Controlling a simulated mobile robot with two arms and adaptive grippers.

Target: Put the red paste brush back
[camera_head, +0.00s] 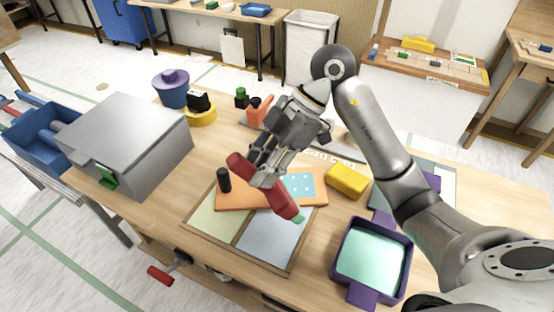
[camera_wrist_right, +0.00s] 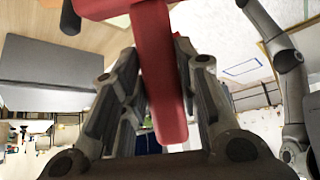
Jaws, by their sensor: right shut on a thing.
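The red paste brush (camera_head: 282,201) is held slantwise over the worktable in the head view. Its red ends stick out on both sides of my right gripper (camera_head: 264,180), which is shut on it. In the right wrist view the red brush (camera_wrist_right: 160,75) runs between the two fingers, with a wider red part at the top. A purple tray (camera_head: 341,284) with a teal filling (camera_head: 371,250) stands to the right of the brush, apart from it. My left gripper is not in view.
Below the brush are an orange board (camera_head: 232,203) with a black knob (camera_head: 223,180) and a two-panel mat (camera_head: 265,236). A yellow block (camera_head: 347,181) lies to the right. A grey box (camera_head: 130,130), blue bin (camera_head: 38,135) and purple pot (camera_head: 171,92) stand to the left.

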